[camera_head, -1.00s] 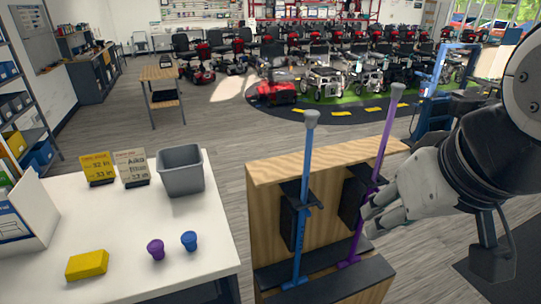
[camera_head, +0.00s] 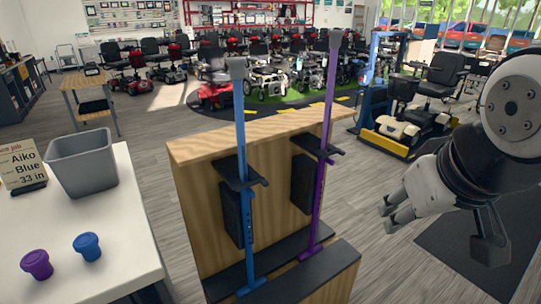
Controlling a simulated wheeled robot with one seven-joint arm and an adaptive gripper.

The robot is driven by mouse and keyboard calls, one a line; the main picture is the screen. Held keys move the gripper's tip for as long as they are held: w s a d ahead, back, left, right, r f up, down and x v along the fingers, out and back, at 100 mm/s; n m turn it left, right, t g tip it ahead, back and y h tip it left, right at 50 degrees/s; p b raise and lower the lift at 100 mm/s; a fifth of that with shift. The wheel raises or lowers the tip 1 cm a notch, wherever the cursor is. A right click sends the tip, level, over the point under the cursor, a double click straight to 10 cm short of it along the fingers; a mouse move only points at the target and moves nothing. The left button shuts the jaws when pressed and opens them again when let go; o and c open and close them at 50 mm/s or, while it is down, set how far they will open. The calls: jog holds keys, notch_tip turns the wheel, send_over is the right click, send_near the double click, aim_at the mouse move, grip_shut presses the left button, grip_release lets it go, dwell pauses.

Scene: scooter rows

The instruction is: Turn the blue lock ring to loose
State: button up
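A blue pole (camera_head: 241,120) with a grey top stands upright in a wooden stand (camera_head: 215,150). A dark bracket (camera_head: 236,180) sits around its middle, with a small blue part sticking out to the right. The blue lock ring cannot be told apart from this bracket, nor can its turn. A purple pole (camera_head: 327,110) stands to the right in a similar bracket (camera_head: 318,150). My gripper (camera_head: 387,217) is right of both poles, touching neither. Its fingers point left and down with a gap between them, and nothing shows in it.
A white table (camera_head: 115,240) at left bears a grey bin (camera_head: 83,162), a job card (camera_head: 22,165), a purple cap (camera_head: 37,264) and a blue cap (camera_head: 88,246). Scooters (camera_head: 440,75) stand behind. Floor between stand and gripper is clear.

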jog(key=w+f+n+t+b, duration=0.2)
jog(key=w+f+n+b, duration=0.5)
jog(key=w+f, duration=1)
jog(key=w+a+f+n+y, duration=0.65)
jog(key=w+a+f, duration=0.45)
jog(key=a, duration=0.2)
jog(key=a+f+y, duration=0.1)
jog(key=a+y, duration=0.1)
jog(key=s+a+f+n+y, duration=0.1)
jog(key=a+y, duration=0.1)
jog(key=a, duration=0.1)
jog(key=s+a+f+n+y+b, duration=0.1)
jog(key=a+y, duration=0.1)
jog(key=a, duration=0.1)
jog(key=shift+s+a+f+y, duration=0.15)
jog(key=shift+a+f+y, duration=0.1)
jog(key=shift+f+y, duration=0.1)
jog(key=m+t+y, duration=0.2)
jog(key=m+t, duration=0.8)
jog(key=t, duration=0.4)
send_near(247, 190)
jog(key=x, duration=0.6)
jog(key=shift+w+d+r, duration=0.15)
jog(key=shift+w+d, duration=0.05)
jog(key=shift+w, duration=0.1)
